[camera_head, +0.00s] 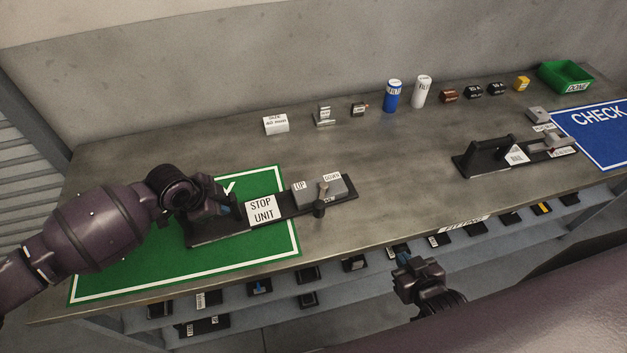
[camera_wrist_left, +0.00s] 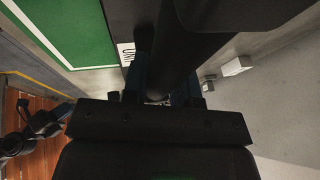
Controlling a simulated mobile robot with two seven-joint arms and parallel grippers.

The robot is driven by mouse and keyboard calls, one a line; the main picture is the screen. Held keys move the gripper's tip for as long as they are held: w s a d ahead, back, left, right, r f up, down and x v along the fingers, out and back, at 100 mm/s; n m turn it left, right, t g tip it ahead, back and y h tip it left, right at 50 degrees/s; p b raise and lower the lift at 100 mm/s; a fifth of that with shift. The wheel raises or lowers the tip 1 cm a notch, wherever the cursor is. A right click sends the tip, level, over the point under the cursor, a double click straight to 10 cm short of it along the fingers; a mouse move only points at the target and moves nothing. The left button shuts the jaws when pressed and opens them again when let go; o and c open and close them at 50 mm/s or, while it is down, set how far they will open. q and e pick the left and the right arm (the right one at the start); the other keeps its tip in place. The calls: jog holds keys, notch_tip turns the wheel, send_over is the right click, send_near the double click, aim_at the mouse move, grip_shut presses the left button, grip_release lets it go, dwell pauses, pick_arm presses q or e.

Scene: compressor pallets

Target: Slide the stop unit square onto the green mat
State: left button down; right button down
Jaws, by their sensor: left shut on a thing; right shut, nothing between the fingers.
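The stop unit (camera_head: 294,202) is a long black base with a white "STOP UNIT" label, a grey box and a lever marked UP and DOWN. It lies at a slant across the right part of the green mat (camera_head: 150,270). Its left part is over the mat; its grey-box end sticks out past the right white border onto bare table. My left gripper (camera_head: 221,207) is shut on the unit's black handle, at its left end. The left wrist view shows the handle (camera_wrist_left: 190,45) close up, hiding the fingertips. My right gripper (camera_head: 408,275) is shut and empty, before the table's front edge.
A second black unit (camera_head: 490,160) with a handle stands right, beside the blue CHECK mat (camera_head: 597,145). Small parts, a blue can (camera_head: 392,97), a white can (camera_head: 421,92) and a green bin (camera_head: 566,78) line the back. Several parts lie on the shelf below.

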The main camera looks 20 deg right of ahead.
pick_arm(q)
jog(key=shift+s+a+f, duration=0.2)
jog(key=shift+a+f, duration=0.1)
jog(key=shift+f, duration=0.15)
jog(key=c, duration=0.9)
grip_release()
jog(key=shift+w, duration=0.15)
jog(key=shift+o, duration=0.4)
jog(key=shift+d+r, duration=0.15)
jog(key=shift+r, duration=0.05)
jog(key=shift+r, duration=0.1)
jog(key=v, duration=1.2)
